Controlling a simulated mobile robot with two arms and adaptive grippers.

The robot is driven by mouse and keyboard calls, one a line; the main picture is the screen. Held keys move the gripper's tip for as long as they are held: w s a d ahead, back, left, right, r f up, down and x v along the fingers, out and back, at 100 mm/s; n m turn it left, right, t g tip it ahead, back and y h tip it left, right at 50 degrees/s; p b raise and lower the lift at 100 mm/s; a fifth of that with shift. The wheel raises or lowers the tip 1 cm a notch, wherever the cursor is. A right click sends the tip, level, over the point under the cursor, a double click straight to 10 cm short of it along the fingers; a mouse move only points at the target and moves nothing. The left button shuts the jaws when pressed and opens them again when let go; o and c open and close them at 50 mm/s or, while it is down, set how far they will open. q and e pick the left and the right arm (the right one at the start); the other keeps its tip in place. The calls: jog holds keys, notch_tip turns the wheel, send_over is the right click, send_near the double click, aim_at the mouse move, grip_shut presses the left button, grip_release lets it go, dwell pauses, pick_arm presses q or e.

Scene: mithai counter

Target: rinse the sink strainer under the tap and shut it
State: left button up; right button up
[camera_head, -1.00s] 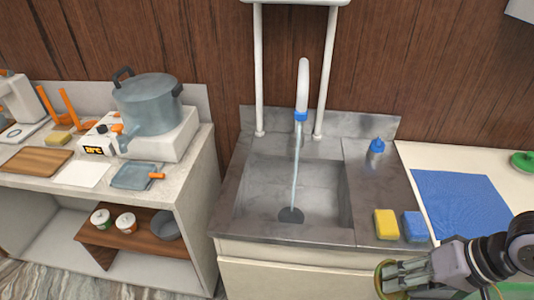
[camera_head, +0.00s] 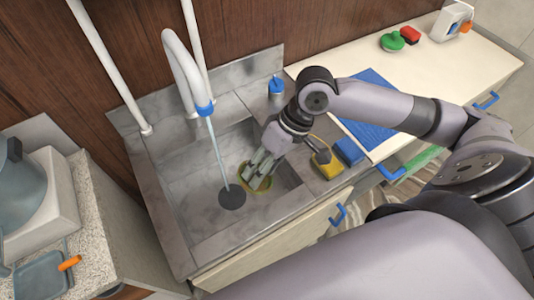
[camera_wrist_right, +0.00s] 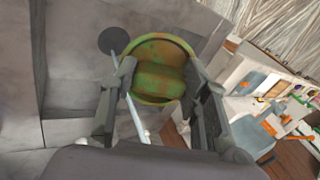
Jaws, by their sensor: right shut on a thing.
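My right gripper (camera_head: 264,166) is over the sink basin (camera_head: 185,185), shut on the sink strainer (camera_head: 252,184). The strainer is a round yellow-green dish with brownish stains; the right wrist view shows it between the fingers (camera_wrist_right: 160,70). The white tap (camera_head: 178,50) with a blue collar is running. Its water stream (camera_head: 216,150) falls to the dark drain (camera_head: 232,197), just left of the strainer in the head view. The stream appears to pass beside the strainer; contact is unclear. My left gripper is out of view.
A blue-capped bottle (camera_head: 276,87), a yellow sponge (camera_head: 327,166) and a blue sponge (camera_head: 349,152) stand on the right ledge. A blue mat (camera_head: 362,125) lies on the white counter beyond. White posts rise behind the sink. The left part of the basin is free.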

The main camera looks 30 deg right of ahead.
jog(key=shift+w+a+f, duration=0.2)
jog(key=shift+w, duration=0.35)
jog(key=w+b, duration=0.1)
jog(key=w+a+b, duration=0.1)
jog(key=w+f+b, duration=0.1)
jog(key=w, duration=0.1)
jog(key=shift+a, duration=0.3)
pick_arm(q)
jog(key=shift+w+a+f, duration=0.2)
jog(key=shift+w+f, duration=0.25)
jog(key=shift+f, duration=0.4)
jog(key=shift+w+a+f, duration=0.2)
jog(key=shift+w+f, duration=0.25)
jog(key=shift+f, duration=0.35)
pick_arm(e)
jog(key=w+a+f, duration=0.1)
jog(key=w+a, duration=0.1)
jog(key=w, duration=0.4)
jog(key=shift+w+a, duration=0.2)
jog(key=shift+w, duration=0.2)
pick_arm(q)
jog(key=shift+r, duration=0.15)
pick_arm(e)
jog(key=shift+d, duration=0.15)
pick_arm(q)
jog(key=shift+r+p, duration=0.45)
jog(key=shift+p, duration=0.2)
pick_arm(e)
jog(key=shift+w+d, duration=0.2)
jog(key=shift+d, duration=0.25)
